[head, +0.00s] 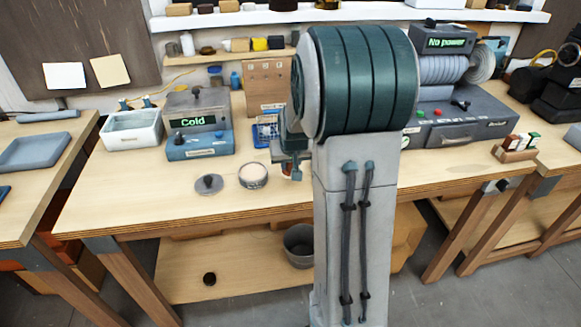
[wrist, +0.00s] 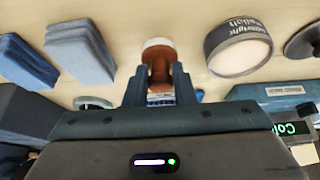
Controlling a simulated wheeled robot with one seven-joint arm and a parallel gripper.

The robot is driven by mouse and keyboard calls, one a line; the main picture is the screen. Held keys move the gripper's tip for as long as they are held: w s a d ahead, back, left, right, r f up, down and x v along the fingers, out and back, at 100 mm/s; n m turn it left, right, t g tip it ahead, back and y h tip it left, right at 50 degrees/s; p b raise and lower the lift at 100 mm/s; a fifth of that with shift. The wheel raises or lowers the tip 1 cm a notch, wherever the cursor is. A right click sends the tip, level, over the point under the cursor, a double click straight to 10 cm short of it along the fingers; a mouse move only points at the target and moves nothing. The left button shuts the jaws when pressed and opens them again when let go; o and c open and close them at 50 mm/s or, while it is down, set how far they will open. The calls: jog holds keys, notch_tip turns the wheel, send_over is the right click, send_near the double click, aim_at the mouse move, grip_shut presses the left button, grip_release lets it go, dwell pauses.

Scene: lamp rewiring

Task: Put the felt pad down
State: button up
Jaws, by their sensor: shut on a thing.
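The felt pad (wrist: 160,60), which appears as a brown body with a whitish disc at its end, is between the fingers in the wrist view. My gripper (wrist: 158,72) is shut on it, one dark finger on each side. In the head view my gripper (head: 291,163) hangs over the wooden bench (head: 130,188), to the right of a round tin (head: 253,176). My arm hides much of the gripper and held thing there. I cannot tell whether the pad touches the bench.
The tin also shows in the wrist view (wrist: 238,50), near a grey round lid (head: 209,184). Blue-grey blocks (wrist: 78,50) lie on the other side. The box reading "Cold" (head: 199,145) stands behind the lid. Bare bench lies at the front left.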

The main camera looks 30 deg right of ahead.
jog(key=shift+f, duration=1.1)
jog(key=shift+f, duration=0.15)
jog(key=o, duration=0.9)
